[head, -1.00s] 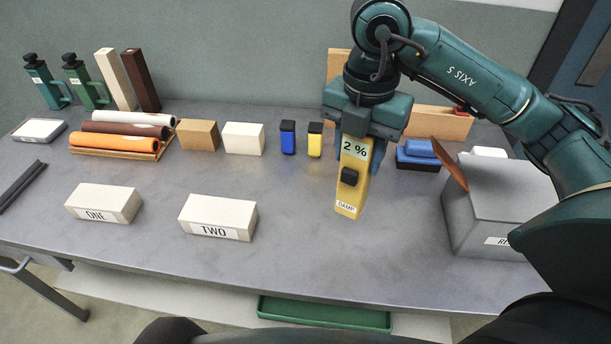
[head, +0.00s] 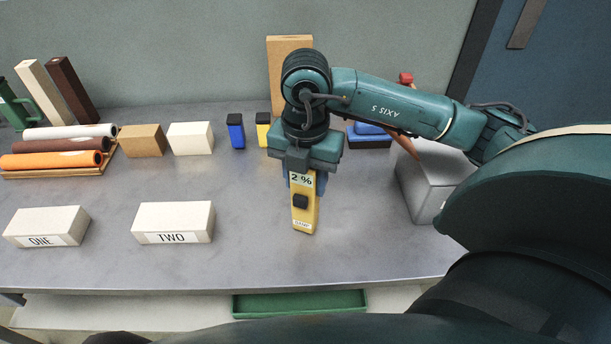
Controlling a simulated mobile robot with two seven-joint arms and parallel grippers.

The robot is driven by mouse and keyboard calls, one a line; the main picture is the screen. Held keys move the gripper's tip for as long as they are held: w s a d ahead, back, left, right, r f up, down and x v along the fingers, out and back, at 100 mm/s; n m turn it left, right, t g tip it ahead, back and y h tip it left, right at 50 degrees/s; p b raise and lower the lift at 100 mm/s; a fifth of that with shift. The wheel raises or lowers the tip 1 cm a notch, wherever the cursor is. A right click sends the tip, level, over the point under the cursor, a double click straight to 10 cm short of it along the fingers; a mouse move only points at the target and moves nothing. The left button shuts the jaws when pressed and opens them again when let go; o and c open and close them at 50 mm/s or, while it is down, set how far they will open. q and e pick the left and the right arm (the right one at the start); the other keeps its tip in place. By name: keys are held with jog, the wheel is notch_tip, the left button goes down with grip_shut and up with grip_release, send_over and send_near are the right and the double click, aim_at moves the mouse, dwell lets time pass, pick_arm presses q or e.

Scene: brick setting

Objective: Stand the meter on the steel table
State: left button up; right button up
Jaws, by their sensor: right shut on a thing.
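The yellow meter (head: 304,214) has a "2 %" display at its top, a dark button and a small label at its lower end. My right gripper (head: 303,172) points down and is shut on the meter's upper part. The meter hangs roughly upright over the middle of the grey steel table (head: 240,255). I cannot tell whether its lower end touches the table top. My left gripper is not in view.
Bricks marked ONE (head: 46,226) and TWO (head: 173,222) lie at the front left. A grey box (head: 432,180) is at right. Table around the meter is clear.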

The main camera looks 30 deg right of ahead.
jog(key=shift+f, duration=0.15)
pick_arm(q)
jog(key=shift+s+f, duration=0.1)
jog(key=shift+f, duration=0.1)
pick_arm(e)
jog(key=o, duration=1.1)
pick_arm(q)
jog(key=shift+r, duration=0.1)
pick_arm(e)
notch_tip(320, 180, up, 11)
jog(key=shift+f+p, duration=0.15)
jog(key=shift+p, duration=0.55)
jog(key=shift+r, duration=0.85)
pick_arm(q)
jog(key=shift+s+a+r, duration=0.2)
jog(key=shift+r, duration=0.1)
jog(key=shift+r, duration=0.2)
pick_arm(e)
jog(key=shift+s+f, duration=0.1)
